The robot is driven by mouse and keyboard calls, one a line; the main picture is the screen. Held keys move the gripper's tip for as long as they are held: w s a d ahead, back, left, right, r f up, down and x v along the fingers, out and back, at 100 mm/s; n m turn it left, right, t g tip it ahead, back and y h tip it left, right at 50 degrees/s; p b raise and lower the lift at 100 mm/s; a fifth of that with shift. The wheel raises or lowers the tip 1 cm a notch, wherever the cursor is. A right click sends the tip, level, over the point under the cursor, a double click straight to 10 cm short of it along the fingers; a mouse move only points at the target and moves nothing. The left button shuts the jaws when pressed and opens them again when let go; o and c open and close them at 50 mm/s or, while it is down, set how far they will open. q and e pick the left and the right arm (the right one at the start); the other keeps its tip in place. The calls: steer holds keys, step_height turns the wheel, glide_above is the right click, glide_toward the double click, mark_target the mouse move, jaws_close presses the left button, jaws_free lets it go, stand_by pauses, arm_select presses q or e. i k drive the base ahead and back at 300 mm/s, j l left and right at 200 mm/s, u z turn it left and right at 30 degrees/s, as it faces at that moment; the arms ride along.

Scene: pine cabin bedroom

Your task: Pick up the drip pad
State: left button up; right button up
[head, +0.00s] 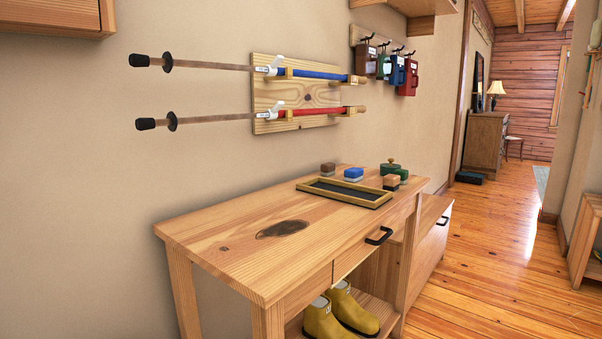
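A shallow tray (382,202) with a light wooden rim and a dark inner surface lies at the back right of the wooden table. A dark, flat oval patch (283,229) shows nearer, in the middle of the tabletop. I cannot tell whether it is a thin pad or a mark in the wood, nor which of the two is the drip pad. Neither of my grippers is in view.
The wooden table (215,250) has bare space around the oval patch. Small blocks, one with a blue base (353,174), and green round pieces (391,169) stand by the tray. Two poles (210,120) jut from the wall rack. Yellow boots (325,320) sit below.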

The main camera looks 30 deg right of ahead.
mark_target(352, 174)
steer(key=i+l+u, duration=0.1)
steer(key=l+u, duration=0.25)
steer(key=l, duration=0.4)
steer(key=l+u, duration=0.4)
steer(key=l, duration=0.4)
steer(key=l+u, duration=0.35)
steer(key=l, duration=0.45)
